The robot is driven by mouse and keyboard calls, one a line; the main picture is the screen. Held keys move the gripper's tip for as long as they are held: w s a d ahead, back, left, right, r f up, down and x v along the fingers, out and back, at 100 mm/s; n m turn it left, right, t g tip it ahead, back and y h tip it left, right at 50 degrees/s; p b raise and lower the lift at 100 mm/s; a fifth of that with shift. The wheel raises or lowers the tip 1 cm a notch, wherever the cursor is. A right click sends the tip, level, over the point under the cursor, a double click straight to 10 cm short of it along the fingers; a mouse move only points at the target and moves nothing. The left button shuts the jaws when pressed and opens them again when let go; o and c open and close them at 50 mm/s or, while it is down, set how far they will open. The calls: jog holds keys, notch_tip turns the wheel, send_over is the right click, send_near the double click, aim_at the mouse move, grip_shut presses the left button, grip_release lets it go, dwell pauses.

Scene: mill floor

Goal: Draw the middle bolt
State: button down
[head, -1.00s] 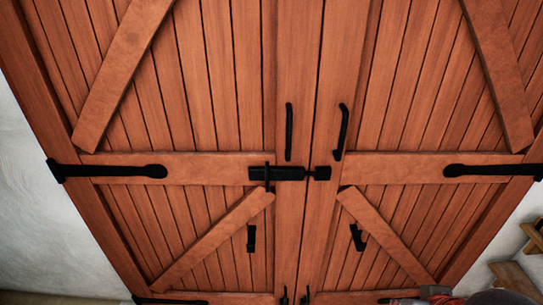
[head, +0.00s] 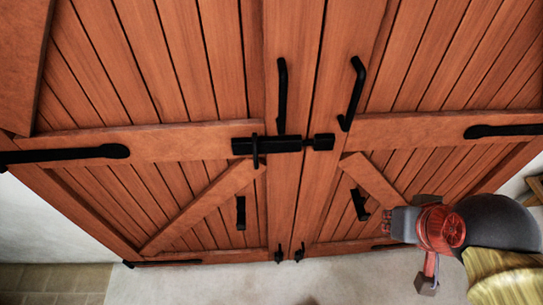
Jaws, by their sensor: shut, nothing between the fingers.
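The middle bolt (head: 275,145) is a black slide bolt at mid-height on the wooden double doors. Its body sits on the left leaf, with an upright black handle (head: 255,151) near its left end. A short rod shows at the seam and reaches the black keeper (head: 323,141) on the right leaf. My gripper (head: 396,224) is at the lower right, at the end of my red and grey wrist, well apart from the bolt. It is shut and holds nothing; its fingertips are small and hard to make out.
Tall black pull handles (head: 282,95) and (head: 353,93) flank the seam above the bolt. Smaller black handles (head: 241,212) and (head: 359,204) sit lower. Foot bolts (head: 278,253) and (head: 299,253) are at the bottom. Strap hinges (head: 70,153) cross the leaves. Pale floor (head: 210,282) lies clear.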

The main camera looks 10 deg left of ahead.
jog(key=w+a+f+m+g+y+p, duration=0.1)
jog(key=w+a+f+m+g+y, duration=0.1)
jog(key=a+m+g+y, duration=0.3)
jog(key=w+a+f+m+g+y+p, duration=0.2)
jog(key=a+f+m+g+y, duration=0.15)
jog(key=a, duration=0.35)
jog(key=w+m+t+y+p, duration=0.1)
jog(key=w+m+t+y, duration=0.1)
jog(key=w+m+y, duration=0.7)
jog(key=w+a, duration=0.1)
jog(key=w, duration=0.2)
jog(key=shift+r+p, duration=0.35)
jog(key=shift+w+a+y, duration=0.1)
jog(key=shift+y, duration=0.15)
jog(key=b, duration=0.3)
send_near(256, 153)
jog(key=a+f, duration=0.4)
jog(key=a, duration=0.1)
jog(key=shift+w+a+r+b, duration=0.1)
jog(key=shift+w+a+b, duration=0.3)
jog(key=shift+a, duration=0.35)
